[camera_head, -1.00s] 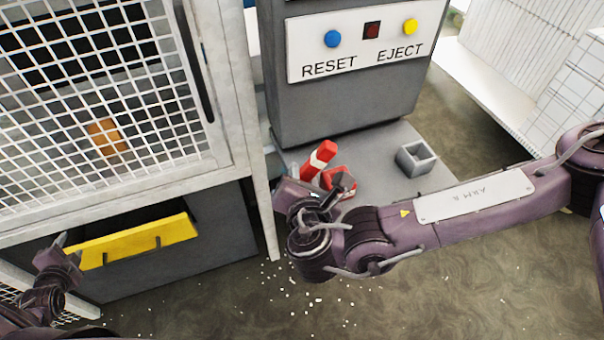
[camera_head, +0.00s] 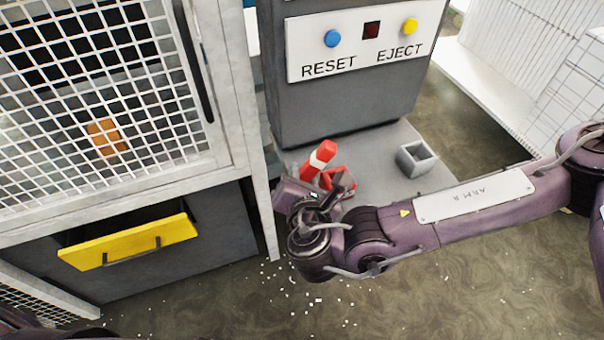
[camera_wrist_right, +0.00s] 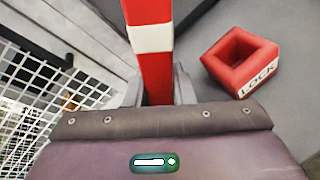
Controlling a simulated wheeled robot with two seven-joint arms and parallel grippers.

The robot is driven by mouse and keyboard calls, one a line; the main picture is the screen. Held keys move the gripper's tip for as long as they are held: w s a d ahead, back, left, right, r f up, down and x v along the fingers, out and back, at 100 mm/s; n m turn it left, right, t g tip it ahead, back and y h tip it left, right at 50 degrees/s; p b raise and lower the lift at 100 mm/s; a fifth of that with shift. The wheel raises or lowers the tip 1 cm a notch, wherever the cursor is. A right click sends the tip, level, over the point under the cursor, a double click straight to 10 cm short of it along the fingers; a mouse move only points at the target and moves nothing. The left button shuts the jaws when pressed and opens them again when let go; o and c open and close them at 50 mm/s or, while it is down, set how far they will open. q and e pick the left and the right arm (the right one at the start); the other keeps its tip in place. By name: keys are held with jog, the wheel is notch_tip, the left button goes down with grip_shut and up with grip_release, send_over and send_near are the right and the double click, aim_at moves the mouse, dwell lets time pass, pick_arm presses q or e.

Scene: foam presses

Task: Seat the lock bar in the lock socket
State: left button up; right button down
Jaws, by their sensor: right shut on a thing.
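The lock bar (camera_head: 323,154) is red with a white band. My right gripper (camera_wrist_right: 158,88) is shut on it and holds it tilted in the head view. The bar also shows in the right wrist view (camera_wrist_right: 151,38), running up out of the frame from between the fingers. The lock socket (camera_wrist_right: 240,60) is a red square block with an open top and the word LOCK on its side. It stands on the grey base, to the right of the bar and apart from it in the wrist view. In the head view the socket (camera_head: 345,178) is partly hidden by my right gripper. My left gripper is out of view.
A grey empty square socket (camera_head: 416,158) stands on the grey base (camera_head: 390,190) to the right. Behind is the control column (camera_head: 345,105) with RESET and EJECT buttons. A mesh guard door (camera_head: 130,160) and a yellow-fronted drawer (camera_head: 128,240) are at left. Small white bits litter the floor.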

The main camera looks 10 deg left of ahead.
jog(key=shift+a+r, duration=0.1)
jog(key=s+a+r+y, duration=0.1)
jog(key=s+a+r, duration=0.2)
jog(key=a+r, duration=0.25)
jog(key=w+d+r, duration=0.3)
jog(key=d+r, duration=0.1)
jog(key=r, duration=0.3)
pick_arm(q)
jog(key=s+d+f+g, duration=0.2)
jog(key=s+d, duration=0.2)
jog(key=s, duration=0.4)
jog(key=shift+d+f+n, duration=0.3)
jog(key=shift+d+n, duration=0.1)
pick_arm(e)
jog(key=w+d+r+m+h, duration=0.1)
jog(key=w+d+h, duration=0.1)
jog(key=d, duration=1.1)
jog(key=w+d+m+h, duration=0.2)
jog(key=w+d, duration=0.3)
jog(key=d, duration=0.9)
jog(key=shift+w+d+r+t+h, duration=0.15)
jog(key=shift+d+r+t+h, duration=0.15)
jog(key=shift+r, duration=0.1)
